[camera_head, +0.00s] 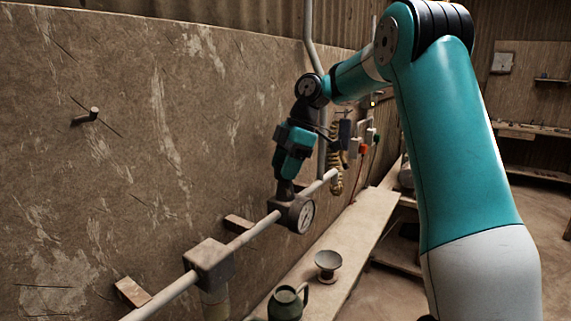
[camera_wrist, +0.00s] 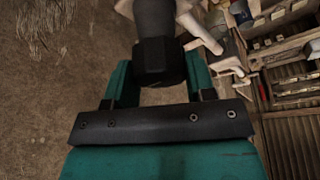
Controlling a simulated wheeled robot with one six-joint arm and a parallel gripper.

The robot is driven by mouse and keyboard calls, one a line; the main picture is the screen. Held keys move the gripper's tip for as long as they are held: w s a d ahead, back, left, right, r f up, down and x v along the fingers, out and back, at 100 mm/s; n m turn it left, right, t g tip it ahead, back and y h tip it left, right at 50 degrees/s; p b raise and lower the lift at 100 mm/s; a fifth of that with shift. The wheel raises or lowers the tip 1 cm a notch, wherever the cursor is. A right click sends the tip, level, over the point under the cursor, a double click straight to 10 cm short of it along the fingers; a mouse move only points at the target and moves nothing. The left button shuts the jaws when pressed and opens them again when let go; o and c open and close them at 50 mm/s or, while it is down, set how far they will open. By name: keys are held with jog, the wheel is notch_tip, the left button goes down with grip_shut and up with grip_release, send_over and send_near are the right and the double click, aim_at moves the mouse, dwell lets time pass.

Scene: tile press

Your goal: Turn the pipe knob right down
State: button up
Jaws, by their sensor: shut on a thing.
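A pale pipe (camera_head: 253,232) runs along the wall, with a round white-faced gauge (camera_head: 306,215) on a dark fitting. My gripper (camera_head: 287,180) points down at the top of this fitting, just above the gauge. The dark pipe knob (camera_wrist: 158,62) sits between my teal fingers in the wrist view, and my gripper is shut on it. In the head view the fingers mostly hide the knob, so how far it is turned cannot be told.
A square box (camera_head: 210,262) sits on the pipe to the left. A shelf (camera_head: 340,240) below holds a small bowl (camera_head: 328,263) and a dark green jug (camera_head: 287,303). A peg (camera_head: 88,116) sticks out of the wall.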

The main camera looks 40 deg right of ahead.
jog(key=shift+r, duration=0.1)
dwell(0.4)
jog(key=o, duration=0.9)
jog(key=shift+o, duration=0.2)
jog(key=p+v, duration=0.7)
jog(key=v, duration=0.5)
jog(key=shift+w, duration=0.1)
